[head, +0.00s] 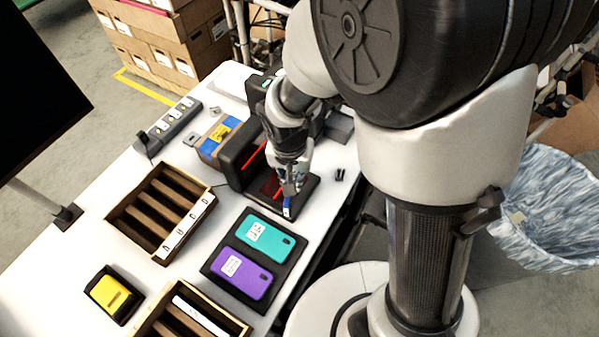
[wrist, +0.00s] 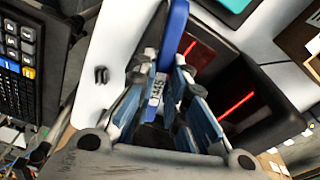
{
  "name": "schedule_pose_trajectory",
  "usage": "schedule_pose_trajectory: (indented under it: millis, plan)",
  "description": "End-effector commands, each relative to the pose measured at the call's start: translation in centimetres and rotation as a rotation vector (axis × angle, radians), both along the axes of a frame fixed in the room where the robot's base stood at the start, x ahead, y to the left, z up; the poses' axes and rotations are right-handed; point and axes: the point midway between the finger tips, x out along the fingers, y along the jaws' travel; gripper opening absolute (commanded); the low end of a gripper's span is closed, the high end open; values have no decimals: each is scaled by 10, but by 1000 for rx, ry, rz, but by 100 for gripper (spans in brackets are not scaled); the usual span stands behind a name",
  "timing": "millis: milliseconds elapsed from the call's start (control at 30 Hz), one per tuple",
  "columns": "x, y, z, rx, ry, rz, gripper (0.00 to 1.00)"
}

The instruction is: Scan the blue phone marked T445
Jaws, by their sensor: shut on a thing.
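The blue phone (head: 288,207) is in my gripper (head: 290,187), over the dark base of the black scanner (head: 238,153). In the wrist view the blue phone (wrist: 174,36) stands on edge between the fingers of my gripper (wrist: 163,76), with a white label reading about T445, partly hidden by the fingers. The scanner (wrist: 262,78) lies beside it on the right, with red light lines on its dark surfaces. I cannot tell whether the phone touches the scanner.
A black tray (head: 213,268) holds a teal phone (head: 265,236) and a purple phone (head: 243,275). A slotted wooden rack (head: 118,214) stands to the left, another at the front edge. A yellow item (head: 110,293) sits in a black holder. A power strip (head: 172,122) lies behind.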

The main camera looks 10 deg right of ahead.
Motion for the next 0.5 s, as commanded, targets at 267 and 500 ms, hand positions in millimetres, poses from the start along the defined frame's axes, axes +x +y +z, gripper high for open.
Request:
schedule_pose_trajectory:
  millis: [267,500]
  plan:
    - [2,2,-2,0,-1,0,0]
    - [2,2,1,1,-1,0,0]
